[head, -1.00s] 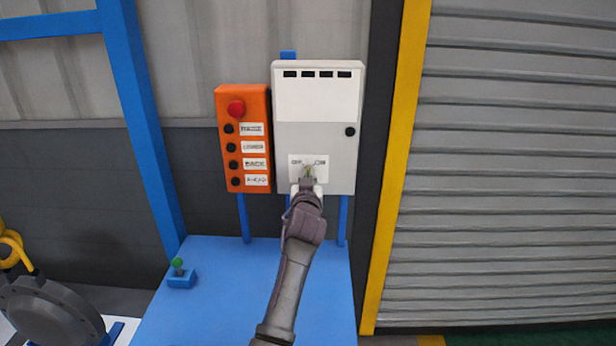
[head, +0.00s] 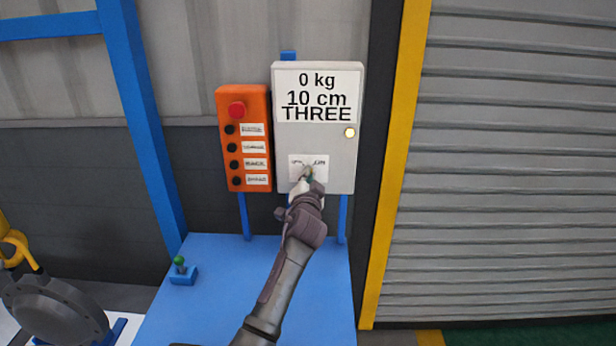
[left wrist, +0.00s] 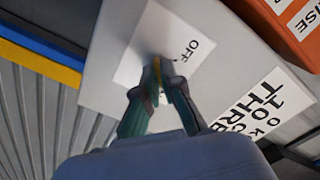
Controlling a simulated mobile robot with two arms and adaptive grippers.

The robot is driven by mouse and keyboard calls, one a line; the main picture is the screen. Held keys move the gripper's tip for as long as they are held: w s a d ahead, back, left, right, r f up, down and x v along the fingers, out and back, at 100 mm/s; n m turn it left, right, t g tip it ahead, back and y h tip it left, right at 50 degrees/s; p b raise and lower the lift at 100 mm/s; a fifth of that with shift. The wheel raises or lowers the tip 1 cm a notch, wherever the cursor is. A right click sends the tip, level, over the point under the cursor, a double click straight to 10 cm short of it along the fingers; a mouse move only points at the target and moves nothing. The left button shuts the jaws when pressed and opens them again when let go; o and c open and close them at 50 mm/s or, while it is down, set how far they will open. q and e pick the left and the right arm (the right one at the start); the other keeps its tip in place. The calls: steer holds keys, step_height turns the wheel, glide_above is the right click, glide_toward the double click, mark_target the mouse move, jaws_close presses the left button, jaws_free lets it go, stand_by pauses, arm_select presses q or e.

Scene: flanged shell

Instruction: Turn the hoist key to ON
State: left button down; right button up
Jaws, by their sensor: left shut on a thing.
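The hoist key sits on the lower front of the grey control box (head: 290,140), over a white label (head: 320,163) on which "ON" can be read at the right. My left gripper (head: 308,174) is at the key in the head view and hides most of it. In the left wrist view my left gripper (left wrist: 156,85) is shut on the key (left wrist: 157,68), with "OFF" beside it on the label (left wrist: 135,65). The box's display (head: 318,97) reads "0 kg, 10 cm, THREE", and its round lamp (head: 349,132) glows. My right gripper is not in view.
An orange button panel (head: 230,150) with a red stop button (head: 237,109) hangs just left of the box. A grey flanged part (head: 48,305) lies at the lower left.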

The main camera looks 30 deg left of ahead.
arm_select(q)
steer(key=shift+r, duration=0.15)
stand_by(0.4)
steer(key=c, duration=1.3)
jaws_free()
steer(key=shift+w, duration=0.1)
steer(key=v, duration=1.2)
steer(key=shift+a, duration=0.1)
